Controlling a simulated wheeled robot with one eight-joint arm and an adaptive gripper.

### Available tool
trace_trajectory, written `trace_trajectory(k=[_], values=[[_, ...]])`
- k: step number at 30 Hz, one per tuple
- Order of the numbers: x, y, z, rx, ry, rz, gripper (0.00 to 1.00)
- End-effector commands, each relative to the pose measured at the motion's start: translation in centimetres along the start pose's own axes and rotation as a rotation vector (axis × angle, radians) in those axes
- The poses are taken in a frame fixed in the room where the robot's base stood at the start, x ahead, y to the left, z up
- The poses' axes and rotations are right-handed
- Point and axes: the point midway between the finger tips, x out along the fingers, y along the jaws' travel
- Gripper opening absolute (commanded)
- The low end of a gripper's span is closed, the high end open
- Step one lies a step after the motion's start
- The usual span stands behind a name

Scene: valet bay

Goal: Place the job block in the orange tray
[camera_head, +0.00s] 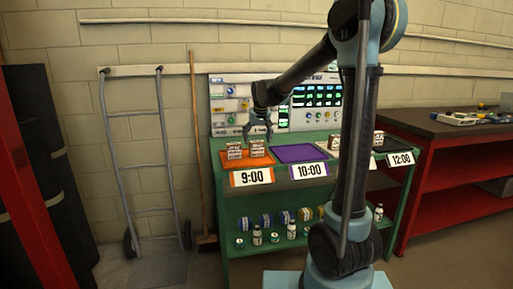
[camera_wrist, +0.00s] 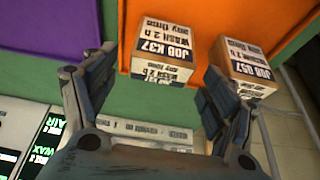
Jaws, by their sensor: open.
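The orange tray (camera_head: 236,163) lies at the left end of the green bench, behind the 9:00 sign; it also shows in the wrist view (camera_wrist: 190,15). Two labelled blocks are at this tray. The block marked JOB K37 (camera_wrist: 163,62) is on the purple-tray side, at the right in the head view (camera_head: 257,149). The block marked JOB Q57 (camera_wrist: 241,70) is beside it, at the left in the head view (camera_head: 234,152). My gripper (camera_head: 258,132) is open and empty above the back of the orange tray; its spread fingers show in the wrist view (camera_wrist: 158,80).
A purple tray (camera_head: 298,153) behind the 10:00 sign (camera_head: 309,170) looks empty. More blocks (camera_head: 334,142) stand farther right, towards the 12:00 sign (camera_head: 400,159). A panel with screens (camera_head: 230,105) rises behind the bench. Bottles and tins fill the lower shelf (camera_head: 235,262).

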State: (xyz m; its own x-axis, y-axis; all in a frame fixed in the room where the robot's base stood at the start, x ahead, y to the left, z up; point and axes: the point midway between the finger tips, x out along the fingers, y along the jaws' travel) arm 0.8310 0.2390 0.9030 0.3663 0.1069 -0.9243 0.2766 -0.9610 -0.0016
Motion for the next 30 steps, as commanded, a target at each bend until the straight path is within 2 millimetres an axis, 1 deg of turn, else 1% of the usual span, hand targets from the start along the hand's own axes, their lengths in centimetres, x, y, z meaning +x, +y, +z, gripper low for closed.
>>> trace_trajectory(k=[1,3,6,9,13,14,17,20,23,24,26,30], values=[[-1.0,0.0,0.1,0.000,0.000,0.000,0.78],[-2.2,0.0,0.0,0.000,0.000,0.000,0.78],[-3.6,0.0,0.0,0.000,0.000,0.000,0.78],[-4.6,0.0,0.0,0.000,0.000,0.000,0.78],[-5.3,0.1,0.1,0.001,-0.001,0.000,0.78],[-5.4,0.2,0.3,0.002,-0.001,0.001,0.78],[-6.0,1.2,1.7,0.011,-0.007,0.006,0.78],[-6.9,2.8,4.3,0.026,-0.018,0.013,0.78],[-7.8,4.8,8.0,0.046,-0.034,0.023,0.78],[-8.1,5.5,9.5,0.054,-0.041,0.027,0.78],[-8.5,6.5,11.8,0.064,-0.050,0.032,0.78],[-9.1,8.5,17.2,0.093,-0.073,0.044,0.78]])
